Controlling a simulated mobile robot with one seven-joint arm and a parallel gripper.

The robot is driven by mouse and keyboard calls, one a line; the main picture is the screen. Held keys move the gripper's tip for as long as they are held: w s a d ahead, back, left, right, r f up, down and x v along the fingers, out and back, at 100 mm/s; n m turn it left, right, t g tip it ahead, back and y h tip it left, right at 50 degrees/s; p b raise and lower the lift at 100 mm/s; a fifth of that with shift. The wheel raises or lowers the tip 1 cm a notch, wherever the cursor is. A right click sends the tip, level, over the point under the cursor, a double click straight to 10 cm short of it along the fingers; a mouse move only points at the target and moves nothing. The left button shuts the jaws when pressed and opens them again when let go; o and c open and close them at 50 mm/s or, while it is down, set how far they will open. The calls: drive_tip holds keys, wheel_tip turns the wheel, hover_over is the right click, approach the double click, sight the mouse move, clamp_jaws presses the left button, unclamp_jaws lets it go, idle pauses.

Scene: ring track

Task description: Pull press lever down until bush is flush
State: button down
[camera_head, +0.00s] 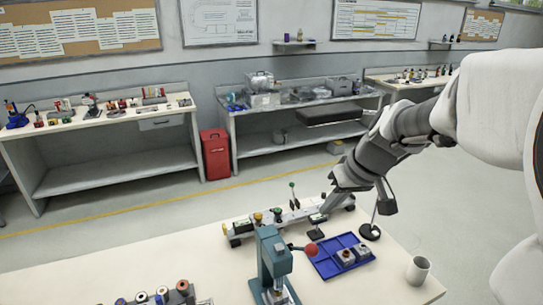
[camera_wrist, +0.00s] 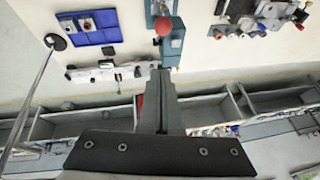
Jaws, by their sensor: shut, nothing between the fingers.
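The teal press (camera_head: 272,258) stands at the front of the near table, and its body shows at the top of the wrist view (camera_wrist: 174,46). Its lever ends in a red ball knob (camera_head: 311,249), which sticks out to the right at about the height of the press head; the knob also shows in the wrist view (camera_wrist: 163,26). My gripper (camera_head: 328,207) is above the table, behind the knob and apart from it. In the wrist view its fingers (camera_wrist: 160,74) are together and empty, pointing towards the press. The bush is too small or hidden to make out.
A blue tray (camera_head: 327,266) with metal parts lies right of the press. A rail fixture (camera_head: 283,216) lies behind it. A thin rod on a black round base (camera_head: 370,232) stands near my arm.

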hover_over(316, 246)
drive_tip(key=w, duration=0.2)
wheel_tip(316, 246, down, 5)
drive_tip(key=shift+s+f, duration=0.3)
drive_tip(key=shift+f, duration=0.3)
drive_tip(key=shift+s+f, duration=0.3)
drive_tip(key=shift+f, duration=0.35)
drive_tip(key=shift+s+f, duration=0.3)
drive_tip(key=shift+f, duration=0.3)
drive_tip(key=shift+f, duration=0.15)
